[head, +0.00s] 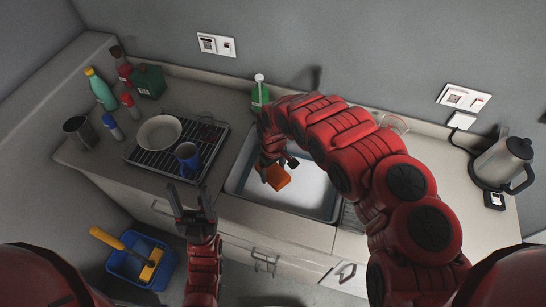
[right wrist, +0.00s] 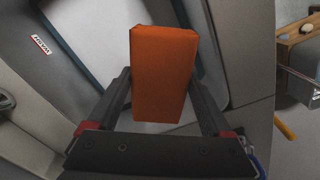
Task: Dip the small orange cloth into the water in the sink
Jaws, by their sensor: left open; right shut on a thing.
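The orange cloth (head: 278,178) looks like a small block and is held by my right gripper (head: 271,167) over the left part of the sink (head: 308,195). In the right wrist view the cloth (right wrist: 165,75) sits between the two fingers of the right gripper (right wrist: 168,100), with the pale sink basin behind it. I cannot tell how high it is above the basin floor or whether it touches water. My left gripper (head: 192,208) is open and empty in front of the counter, left of the sink.
A black drying rack (head: 205,165) with a plate (head: 160,132) and a blue mug (head: 187,157) stands left of the sink. A green bottle (head: 260,95) is behind the sink. A kettle (head: 503,160) stands at the right. A blue bucket (head: 140,262) is on the floor.

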